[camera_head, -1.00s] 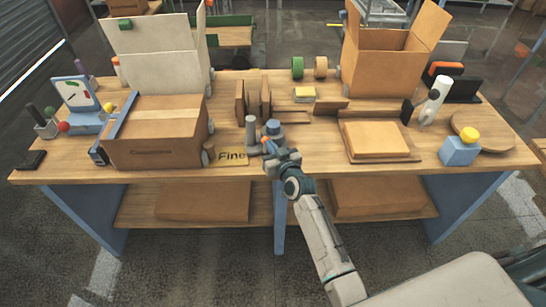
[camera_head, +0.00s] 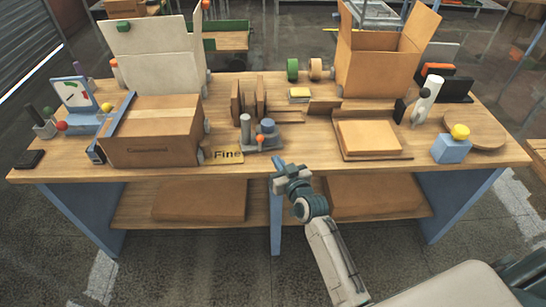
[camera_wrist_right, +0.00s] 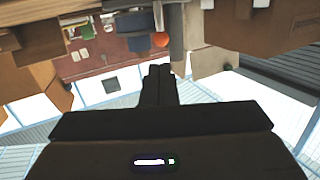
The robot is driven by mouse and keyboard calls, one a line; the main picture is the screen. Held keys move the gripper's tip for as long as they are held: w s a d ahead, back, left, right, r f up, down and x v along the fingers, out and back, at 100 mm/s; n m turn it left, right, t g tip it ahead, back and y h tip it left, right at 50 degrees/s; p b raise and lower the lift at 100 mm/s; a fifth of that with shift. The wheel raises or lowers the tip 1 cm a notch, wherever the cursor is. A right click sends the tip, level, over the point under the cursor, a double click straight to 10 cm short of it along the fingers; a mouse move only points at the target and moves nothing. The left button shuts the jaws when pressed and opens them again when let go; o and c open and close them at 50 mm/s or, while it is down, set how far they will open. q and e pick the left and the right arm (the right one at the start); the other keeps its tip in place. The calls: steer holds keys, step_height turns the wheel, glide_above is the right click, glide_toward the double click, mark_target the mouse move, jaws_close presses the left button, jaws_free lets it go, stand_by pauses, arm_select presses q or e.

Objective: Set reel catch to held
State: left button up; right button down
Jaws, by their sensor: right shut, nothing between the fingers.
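A small grey device with two upright cylinders (camera_head: 267,127) stands near the front middle of the table. It has an orange ball knob (camera_head: 260,139) at its front; I cannot tell for sure that this is the reel catch. The knob also shows as an orange ball in the right wrist view (camera_wrist_right: 160,40). My right gripper (camera_head: 278,163) is shut and empty, just in front of the device at the table's front edge, apart from the knob. Its closed fingers (camera_wrist_right: 160,72) point toward the device in the wrist view. My left gripper is not in view.
A "Fine" plate (camera_head: 226,154) and a closed carton (camera_head: 150,143) lie left of the device. A flat box on a tray (camera_head: 367,138) lies to the right. Green (camera_head: 292,69) and orange (camera_head: 315,68) reels stand behind. Bare table lies between device and tray.

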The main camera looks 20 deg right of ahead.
steer(key=s, duration=0.4)
steer(key=p, duration=0.1)
glide_toward(262, 139)
steer(key=w, duration=0.3)
steer(key=w+a+f, duration=0.1)
steer(key=w, duration=0.1)
steer(key=shift+w, duration=0.15)
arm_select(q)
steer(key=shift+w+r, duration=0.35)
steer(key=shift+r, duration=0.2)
arm_select(e)
steer(key=shift+w+f, duration=0.1)
steer(key=shift+w, duration=0.6)
steer(key=shift+w+b, duration=0.3)
steer(key=shift+w, duration=0.35)
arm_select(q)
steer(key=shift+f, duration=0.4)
arm_select(e)
steer(key=shift+w, duration=0.1)
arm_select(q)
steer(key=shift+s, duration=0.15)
arm_select(e)
steer(key=shift+r, duration=0.2)
